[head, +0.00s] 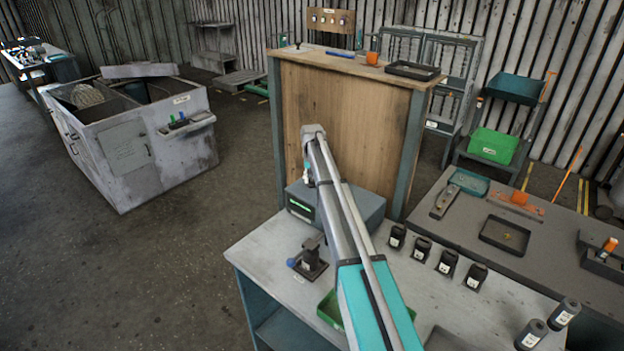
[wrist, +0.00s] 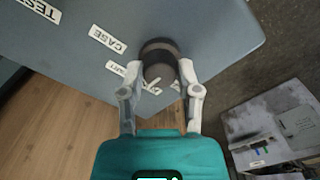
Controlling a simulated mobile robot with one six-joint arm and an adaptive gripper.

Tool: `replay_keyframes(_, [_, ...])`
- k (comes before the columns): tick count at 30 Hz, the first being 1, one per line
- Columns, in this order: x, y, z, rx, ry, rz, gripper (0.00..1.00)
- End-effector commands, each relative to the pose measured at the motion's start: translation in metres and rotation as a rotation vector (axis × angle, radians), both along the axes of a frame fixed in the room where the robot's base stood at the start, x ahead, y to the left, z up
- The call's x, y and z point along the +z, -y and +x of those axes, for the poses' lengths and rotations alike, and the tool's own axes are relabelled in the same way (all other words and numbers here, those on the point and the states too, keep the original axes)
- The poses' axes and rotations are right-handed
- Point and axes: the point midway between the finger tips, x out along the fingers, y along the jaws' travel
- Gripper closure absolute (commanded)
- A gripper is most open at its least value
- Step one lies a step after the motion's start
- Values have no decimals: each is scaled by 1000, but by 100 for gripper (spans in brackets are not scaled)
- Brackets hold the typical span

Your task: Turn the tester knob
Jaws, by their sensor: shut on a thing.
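The tester (head: 358,205) is a blue-grey box with a green display, standing at the back of the near workbench. In the wrist view its grey face (wrist: 190,25) carries white labels, one reading "CASE" and one partly cut off starting "TEST". The tester knob (wrist: 160,50) is a dark round cylinder near the edge of that face. My gripper (wrist: 161,69) has one finger on each side of the knob and is shut on it. A white pointer mark shows by the knob, partly hidden. In the head view my arm hides the knob and part of the tester.
A tall wooden panel (head: 340,130) stands right behind the tester. A small black fixture with a blue ball handle (head: 309,262), a green tray (head: 330,310) and several black bottles (head: 447,263) stand on the near bench. A grey cabinet (head: 140,145) stands at left across open floor.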

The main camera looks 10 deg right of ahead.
Motion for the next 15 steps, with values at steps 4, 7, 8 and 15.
replay_keyframes(4, [0,0,0,138,0,0,100])
replay_keyframes(7, [0,0,0,233,0,0,100])
replay_keyframes(8, [0,0,0,262,0,0,100])
replay_keyframes(15, [0,0,0,490,0,0,100])
